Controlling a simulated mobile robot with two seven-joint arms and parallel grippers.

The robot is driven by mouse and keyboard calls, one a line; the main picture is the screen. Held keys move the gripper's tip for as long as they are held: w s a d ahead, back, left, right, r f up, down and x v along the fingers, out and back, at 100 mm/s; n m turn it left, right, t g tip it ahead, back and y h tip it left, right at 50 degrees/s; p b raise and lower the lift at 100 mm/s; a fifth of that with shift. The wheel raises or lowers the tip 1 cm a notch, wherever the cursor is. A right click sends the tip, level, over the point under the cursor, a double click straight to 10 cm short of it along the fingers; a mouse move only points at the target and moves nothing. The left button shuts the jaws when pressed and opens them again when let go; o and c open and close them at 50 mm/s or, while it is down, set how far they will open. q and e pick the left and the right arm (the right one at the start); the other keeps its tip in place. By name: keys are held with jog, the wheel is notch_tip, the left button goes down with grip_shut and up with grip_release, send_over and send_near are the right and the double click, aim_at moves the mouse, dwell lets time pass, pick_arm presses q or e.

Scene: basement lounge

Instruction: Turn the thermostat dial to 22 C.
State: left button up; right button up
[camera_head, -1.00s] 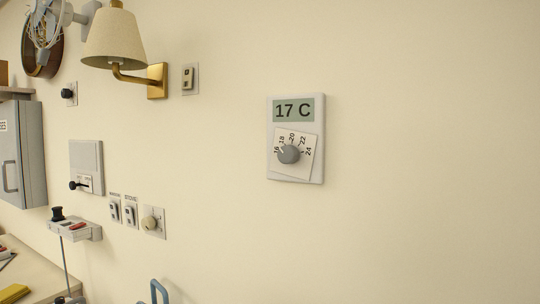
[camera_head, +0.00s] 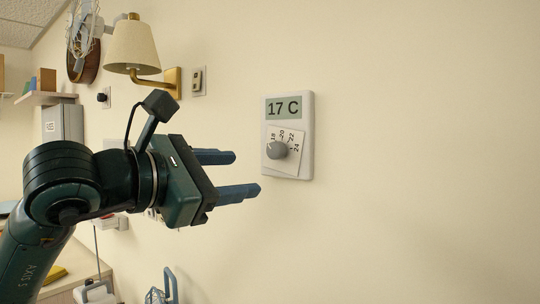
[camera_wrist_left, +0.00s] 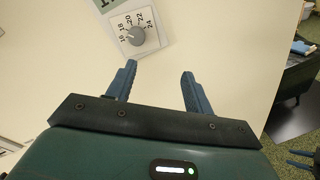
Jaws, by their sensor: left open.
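The thermostat (camera_head: 306,140) is a white panel on the cream wall, with a display (camera_head: 284,108) that reads 17 C. Its grey round dial (camera_head: 277,150) sits on a tilted white scale plate (camera_head: 291,164). The visible marks include 18, 20, 22 and 24. My left gripper (camera_head: 249,174) is open and empty, to the left of the dial and apart from it, its two blue fingers pointing right. In the left wrist view the dial (camera_wrist_left: 136,36) lies beyond the fingertips, closer to the left finger (camera_wrist_left: 121,80).
A wall lamp (camera_head: 133,46) and a switch plate (camera_head: 198,81) are up and left of the thermostat. A shelf (camera_head: 45,98) is at far left, and a blue wire-like object (camera_head: 168,285) is at the bottom. The wall right of the thermostat is bare.

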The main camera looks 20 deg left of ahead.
aim_at(273, 151)
pick_arm(q)
jog(key=shift+n+t+y, duration=0.3)
jog(key=shift+t+y, duration=0.4)
jog(key=shift+y, duration=0.1)
jog(key=w+r+p, duration=0.1)
jog(key=w, duration=0.2)
jog(key=w+d+p, duration=0.1)
jog(key=w+p, duration=0.1)
jog(key=w, duration=0.2)
jog(key=w+d+r+p, duration=0.1)
jog(key=w, duration=0.2)
jog(key=shift+w+r, duration=0.3)
jog(key=shift+r, duration=0.05)
jog(key=shift+w+d+p, duration=0.15)
jog(key=shift+w+p, duration=0.2)
jog(key=shift+w, duration=0.2)
jog(key=shift+w+f, duration=0.1)
pick_arm(e)
jog(key=shift+s+d+r+m+g+h, duration=0.2)
jog(key=shift+d+h, duration=0.1)
jog(key=shift+d, duration=0.15)
jog(key=shift+s+d+r+m+g+h, duration=0.1)
jog(key=shift+s+d+r+g+h, duration=0.1)
jog(key=shift+d+h, duration=0.15)
jog(key=shift+d, duration=0.1)
pick_arm(q)
jog(key=shift+c, duration=0.2)
